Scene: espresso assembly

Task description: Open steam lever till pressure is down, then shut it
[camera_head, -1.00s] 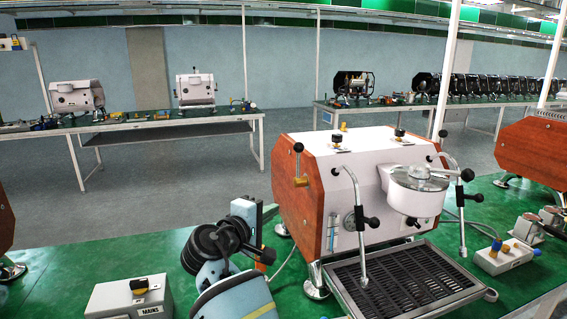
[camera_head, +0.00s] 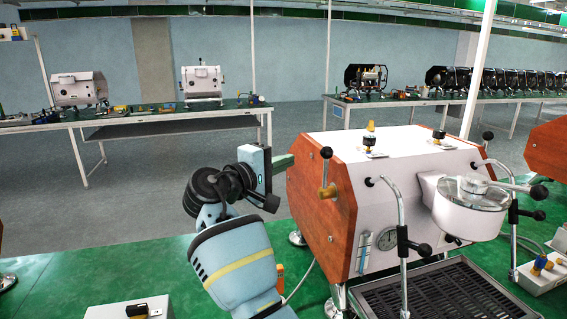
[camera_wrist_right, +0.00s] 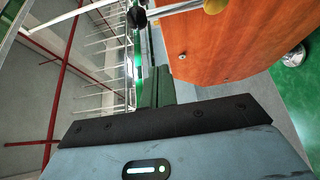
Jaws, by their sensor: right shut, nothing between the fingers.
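The espresso machine (camera_head: 410,165) has a white body and wooden side panels. Its steam lever (camera_head: 326,165), a rod with a black knob on a brass base, stands upright at the front left corner. The lever also shows at the top of the right wrist view (camera_wrist_right: 178,9). A round gauge (camera_head: 387,239) sits on the front panel; its needle is too small to read. My right gripper (camera_head: 288,160) is shut and empty, left of the lever beside the wooden side panel; its green fingers (camera_wrist_right: 156,85) appear apart from the lever. My left gripper is out of view.
Bent steam wands (camera_head: 402,215) hang at the front above the black drip grate (camera_head: 430,290). Bench space left of the machine is mostly clear.

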